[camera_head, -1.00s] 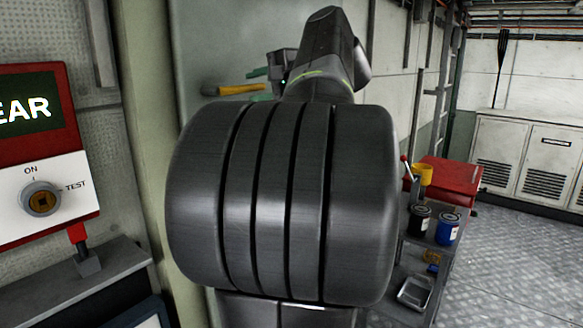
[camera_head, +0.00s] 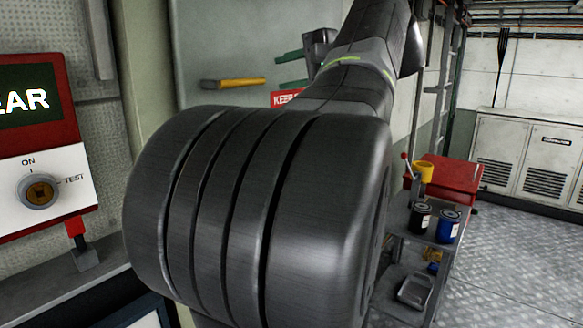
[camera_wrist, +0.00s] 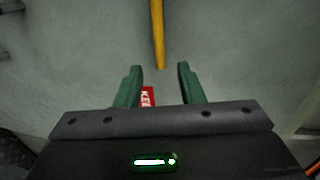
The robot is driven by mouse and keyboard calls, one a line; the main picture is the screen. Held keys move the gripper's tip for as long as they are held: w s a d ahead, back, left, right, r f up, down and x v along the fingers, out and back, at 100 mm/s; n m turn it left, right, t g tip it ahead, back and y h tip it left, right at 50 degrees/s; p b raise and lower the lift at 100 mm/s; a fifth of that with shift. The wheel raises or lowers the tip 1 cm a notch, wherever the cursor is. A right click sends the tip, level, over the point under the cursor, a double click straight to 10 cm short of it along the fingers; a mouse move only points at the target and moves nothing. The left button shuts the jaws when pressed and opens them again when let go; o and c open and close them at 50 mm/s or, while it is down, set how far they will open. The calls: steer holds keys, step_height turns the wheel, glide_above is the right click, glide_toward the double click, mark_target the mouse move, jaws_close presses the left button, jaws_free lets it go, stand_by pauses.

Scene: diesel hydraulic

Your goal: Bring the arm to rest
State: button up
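My gripper (camera_head: 279,69) shows in the head view to the left of my arm's far end, with its green fingers pointing left along a grey panel. In the wrist view my gripper (camera_wrist: 159,68) has two green fingers spread apart with nothing held between them. A yellow handle (camera_head: 240,83) stands off the panel just left of the fingers in the head view. In the wrist view the yellow handle (camera_wrist: 157,32) lies ahead, its lower end near the gap between the fingertips, touching neither finger. My large dark arm links hide the middle of the head view.
A red sign (camera_head: 285,98) is on the grey panel (camera_head: 215,45). At right a small shelf carries a black can (camera_head: 420,217), a blue can (camera_head: 448,228) and a yellow cup (camera_head: 423,172). The floor (camera_head: 510,270) beyond is clear.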

mark_target(252, 80)
steer(key=p+x, duration=0.2)
steer(key=x, duration=0.9)
steer(key=shift+w+a, duration=0.15)
steer(key=shift+a, duration=0.05)
steer(key=shift+w+f+m, duration=0.1)
steer(key=shift+f+m, duration=0.5)
